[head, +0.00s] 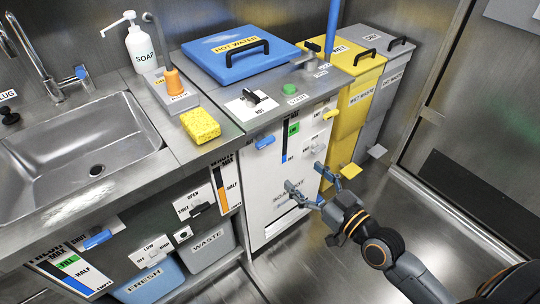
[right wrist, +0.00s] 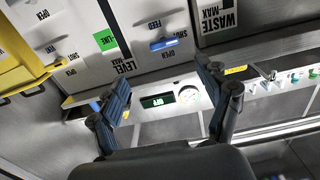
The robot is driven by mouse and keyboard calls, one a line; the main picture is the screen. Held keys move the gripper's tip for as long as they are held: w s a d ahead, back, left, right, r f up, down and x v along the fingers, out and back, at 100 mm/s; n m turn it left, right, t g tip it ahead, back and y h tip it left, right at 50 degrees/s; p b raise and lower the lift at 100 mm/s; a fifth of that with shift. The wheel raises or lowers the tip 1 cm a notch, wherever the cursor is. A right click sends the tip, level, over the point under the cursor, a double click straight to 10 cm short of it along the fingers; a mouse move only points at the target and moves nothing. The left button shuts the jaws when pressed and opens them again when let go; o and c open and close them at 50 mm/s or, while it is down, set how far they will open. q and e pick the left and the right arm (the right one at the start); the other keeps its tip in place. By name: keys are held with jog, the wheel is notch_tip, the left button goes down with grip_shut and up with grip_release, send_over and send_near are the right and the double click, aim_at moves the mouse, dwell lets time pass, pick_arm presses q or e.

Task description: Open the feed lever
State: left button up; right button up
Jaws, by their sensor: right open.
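A blue lever with "shut" and "open" labels also shows in the right wrist view (right wrist: 171,44). My left gripper is out of view.
A yellow bin (head: 357,93) and a grey bin (head: 386,75) stand right of the cabinet. A sink (head: 85,150) and a yellow sponge (head: 200,125) are on the counter at left. A blue-lidded hot water unit (head: 225,65) is behind. The floor at right is clear.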

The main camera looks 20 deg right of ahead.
aim_at(267, 143)
jog(key=x, duration=0.8)
jog(key=r+x, duration=0.1)
jog(key=x, duration=0.3)
jog(key=shift+w+a, duration=0.1)
jog(key=shift+a, duration=0.25)
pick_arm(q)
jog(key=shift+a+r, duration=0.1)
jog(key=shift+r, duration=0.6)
pick_arm(e)
jog(key=shift+w+a, duration=0.25)
jog(key=shift+w, duration=0.4)
jog(key=shift+c, duration=0.5)
